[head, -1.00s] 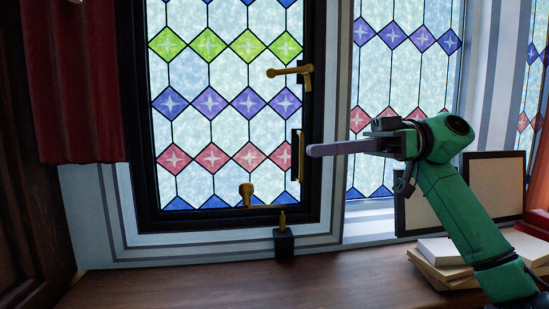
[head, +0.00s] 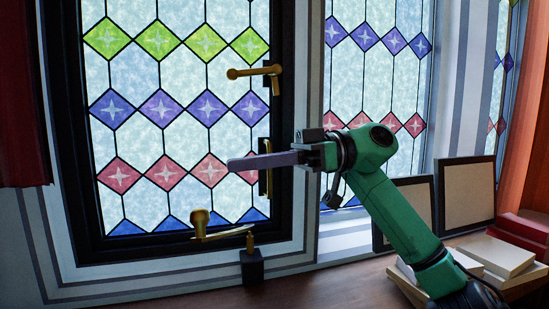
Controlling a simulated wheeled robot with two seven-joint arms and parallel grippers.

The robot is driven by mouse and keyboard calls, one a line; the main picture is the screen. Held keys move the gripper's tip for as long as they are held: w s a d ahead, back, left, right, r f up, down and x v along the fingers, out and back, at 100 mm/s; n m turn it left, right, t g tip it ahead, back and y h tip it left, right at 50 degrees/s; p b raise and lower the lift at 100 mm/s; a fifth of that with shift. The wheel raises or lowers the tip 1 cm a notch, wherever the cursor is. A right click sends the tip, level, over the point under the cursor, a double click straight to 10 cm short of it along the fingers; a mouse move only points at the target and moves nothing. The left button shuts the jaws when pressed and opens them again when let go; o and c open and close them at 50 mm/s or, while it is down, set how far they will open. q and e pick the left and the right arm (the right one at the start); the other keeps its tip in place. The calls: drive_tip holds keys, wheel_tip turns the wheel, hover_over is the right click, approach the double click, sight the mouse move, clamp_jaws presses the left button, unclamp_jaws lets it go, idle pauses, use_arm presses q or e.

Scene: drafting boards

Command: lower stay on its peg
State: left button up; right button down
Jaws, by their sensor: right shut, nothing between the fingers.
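The brass stay (head: 222,235) lies near the bottom of the black-framed stained-glass window (head: 288,110). Its round knob end is at the left and its bar runs right. The brass peg (head: 250,243) stands upright on a dark block (head: 251,267) at the sill. The bar's right end shows close above the peg; I cannot tell whether they touch. My right gripper (head: 231,164) is shut and empty. Its fingers point left in front of the window's right side, well above the stay and peg. My left gripper is not in view.
A brass handle (head: 252,72) is on the window frame above my right gripper. A dark upright plate (head: 264,180) sits behind its fingers. Framed panels (head: 467,195) and stacked books (head: 496,256) stand at the right. A red curtain (head: 22,110) hangs at the left.

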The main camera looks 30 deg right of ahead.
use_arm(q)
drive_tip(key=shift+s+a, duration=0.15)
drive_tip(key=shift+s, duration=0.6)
use_arm(e)
drive_tip(key=a+f, duration=0.3)
drive_tip(key=f, duration=0.1)
drive_tip(key=shift+w+a, duration=0.25)
drive_tip(key=shift+a, duration=0.1)
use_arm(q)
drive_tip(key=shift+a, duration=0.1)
use_arm(e)
drive_tip(key=shift+s+a+f, duration=0.1)
drive_tip(key=shift+a, duration=0.1)
